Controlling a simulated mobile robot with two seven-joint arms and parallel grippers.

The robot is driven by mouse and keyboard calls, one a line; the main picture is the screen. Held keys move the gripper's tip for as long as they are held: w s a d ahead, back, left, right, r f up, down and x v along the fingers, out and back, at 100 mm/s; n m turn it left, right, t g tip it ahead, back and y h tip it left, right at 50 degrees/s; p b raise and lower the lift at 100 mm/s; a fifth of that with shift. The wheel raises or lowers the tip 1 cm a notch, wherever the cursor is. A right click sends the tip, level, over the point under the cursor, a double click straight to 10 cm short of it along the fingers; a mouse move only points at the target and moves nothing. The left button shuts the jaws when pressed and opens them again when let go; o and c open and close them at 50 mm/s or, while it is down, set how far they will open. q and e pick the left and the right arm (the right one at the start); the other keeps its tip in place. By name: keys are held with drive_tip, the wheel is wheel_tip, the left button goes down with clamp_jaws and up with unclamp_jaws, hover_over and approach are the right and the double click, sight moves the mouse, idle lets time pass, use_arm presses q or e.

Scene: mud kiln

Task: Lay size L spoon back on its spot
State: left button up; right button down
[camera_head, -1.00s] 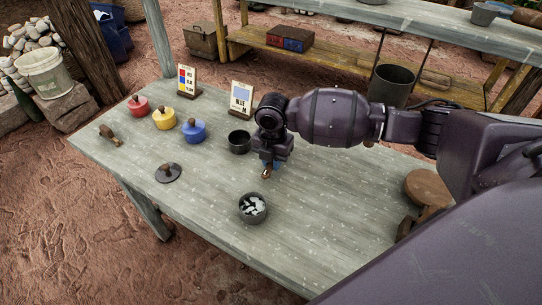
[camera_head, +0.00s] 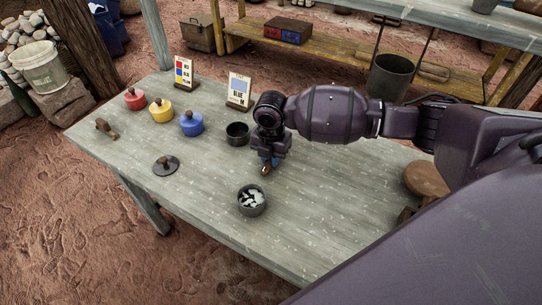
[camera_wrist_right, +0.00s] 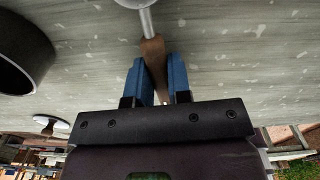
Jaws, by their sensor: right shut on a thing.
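My right gripper (camera_head: 266,163) is low over the middle of the table, with its blue fingers shut on the brown handle of a spoon. In the right wrist view the spoon (camera_wrist_right: 153,55) runs from between the fingers to a grey metal stem and a pale round bowl, cut off at the top edge. I cannot tell whether the spoon touches the table. In the head view only the handle end shows under the fingers. No size mark shows on it. My left gripper is not in view.
A dark empty pot (camera_head: 237,134) stands just left of the gripper. The table's right front (camera_head: 310,215) is clear.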

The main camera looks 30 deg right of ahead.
drive_tip(key=shift+f, duration=0.1)
drive_tip(key=shift+c, duration=2.1)
unclamp_jaws()
drive_tip(key=shift+r+p, duration=2.05)
drive_tip(key=shift+r, duration=1)
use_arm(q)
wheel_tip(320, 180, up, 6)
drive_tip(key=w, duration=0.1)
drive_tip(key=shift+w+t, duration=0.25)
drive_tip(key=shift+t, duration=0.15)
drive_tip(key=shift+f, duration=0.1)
use_arm(e)
drive_tip(key=shift+s+f, duration=0.1)
